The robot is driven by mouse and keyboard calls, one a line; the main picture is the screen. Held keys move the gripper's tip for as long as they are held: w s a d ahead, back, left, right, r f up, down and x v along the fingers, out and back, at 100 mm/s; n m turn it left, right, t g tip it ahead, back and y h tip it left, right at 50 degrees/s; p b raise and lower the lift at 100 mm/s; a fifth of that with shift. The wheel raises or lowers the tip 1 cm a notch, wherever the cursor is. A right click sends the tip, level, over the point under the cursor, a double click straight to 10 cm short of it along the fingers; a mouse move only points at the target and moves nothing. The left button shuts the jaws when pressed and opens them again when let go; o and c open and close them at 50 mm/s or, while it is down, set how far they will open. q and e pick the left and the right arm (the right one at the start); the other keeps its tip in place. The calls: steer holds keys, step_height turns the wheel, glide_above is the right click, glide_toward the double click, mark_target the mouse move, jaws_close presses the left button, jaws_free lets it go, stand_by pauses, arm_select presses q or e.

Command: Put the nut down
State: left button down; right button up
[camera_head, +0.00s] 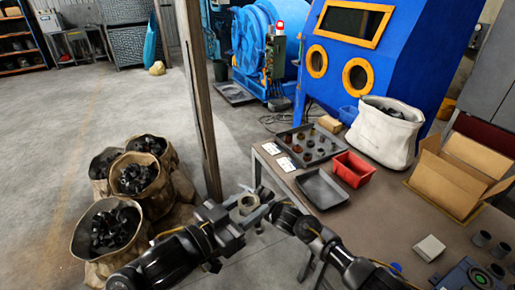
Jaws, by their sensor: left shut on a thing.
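A metal nut (246,204) is held off the table's left edge, in front of the wooden post. My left gripper (243,210) is shut on it. My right gripper (263,195) is close beside the nut on its right; its fingers are small and partly overlap the nut, so I cannot tell whether they are open or touch it. An empty dark shallow tray (321,190) lies on the table to the right of the grippers. A larger tray (284,138) behind it holds several small round parts.
A red bin (353,168), white sack (384,138), open cardboard box (446,190) and small pale box (429,248) stand on the brown table (385,218). White cards (286,164) lie by the larger tray. A wooden post (198,100) rises close behind my grippers. Filled sacks (106,232) stand left.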

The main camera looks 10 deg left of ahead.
steer(key=s+a+r+n+g+y, duration=0.1)
steer(key=s+a+r+n+g, duration=0.1)
steer(key=a+r+n+g, duration=0.3)
steer(key=s+a+r+n+y, duration=0.1)
steer(key=s+a+r+n, duration=0.1)
steer(key=r, duration=0.6)
steer(key=s+a+r+n+g+y, duration=0.1)
steer(key=s+a+r+n+g, duration=0.1)
steer(key=a+r+n+g, duration=0.3)
steer(key=s+a+r+n+g+h, duration=0.1)
steer(key=s+r+n+g+h, duration=0.35)
steer(key=s+r+n, duration=0.5)
step_height(320, 180, up, 6)
steer(key=n+t+h, duration=0.2)
steer(key=t+h, duration=0.4)
steer(key=h, duration=0.8)
glide_above(258, 199)
steer(key=shift+g+y, duration=0.25)
step_height(258, 199, down, 12)
steer(key=shift+w+r, duration=0.1)
steer(key=shift+c, duration=0.4)
